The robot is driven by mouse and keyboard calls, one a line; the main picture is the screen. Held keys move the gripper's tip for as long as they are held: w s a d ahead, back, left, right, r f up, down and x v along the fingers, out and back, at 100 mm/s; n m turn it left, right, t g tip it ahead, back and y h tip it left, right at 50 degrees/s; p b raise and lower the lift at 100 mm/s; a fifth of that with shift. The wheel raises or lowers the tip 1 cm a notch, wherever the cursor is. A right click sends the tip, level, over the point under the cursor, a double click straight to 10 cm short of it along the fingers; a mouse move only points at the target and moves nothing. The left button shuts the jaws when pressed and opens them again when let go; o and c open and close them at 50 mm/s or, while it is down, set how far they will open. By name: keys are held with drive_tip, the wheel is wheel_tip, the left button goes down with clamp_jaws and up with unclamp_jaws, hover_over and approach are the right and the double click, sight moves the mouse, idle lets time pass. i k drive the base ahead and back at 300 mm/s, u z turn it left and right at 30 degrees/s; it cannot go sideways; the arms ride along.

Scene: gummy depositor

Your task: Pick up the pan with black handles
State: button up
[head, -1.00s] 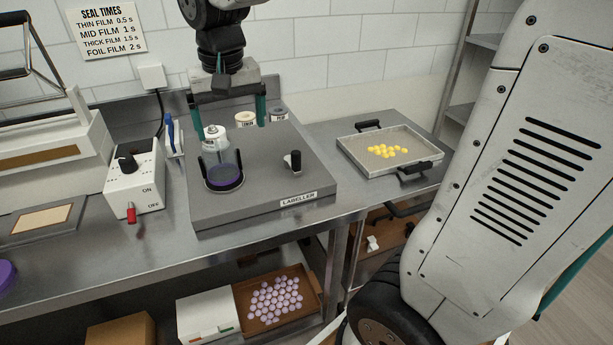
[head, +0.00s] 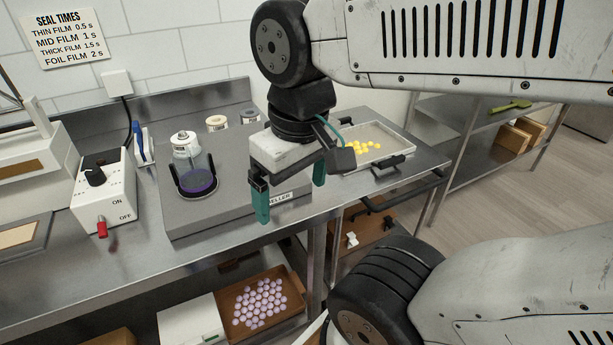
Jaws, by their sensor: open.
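The pan (head: 399,143) is a shallow grey rectangular tray with black handles, on the right end of the steel counter. Several yellow gummies lie in it. Its near black handle (head: 388,165) shows at the front right; the far handle is hidden behind my arm. My gripper (head: 291,196) points down in front of the labeller, left of the pan and apart from it. Its two teal fingers are spread, with nothing between them. My wrist covers the left part of the pan.
The grey labeller (head: 222,205) holds a jar (head: 198,181) in a black ring. A sealer control box (head: 103,191) stands left of it. A brown tray of purple gummies (head: 226,300) sits on the lower shelf. A steel shelf rack (head: 475,130) stands at the right.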

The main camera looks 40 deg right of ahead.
sight(374, 144)
drive_tip(key=z, duration=0.8)
drive_tip(key=i, duration=0.35)
drive_tip(key=z, duration=0.05)
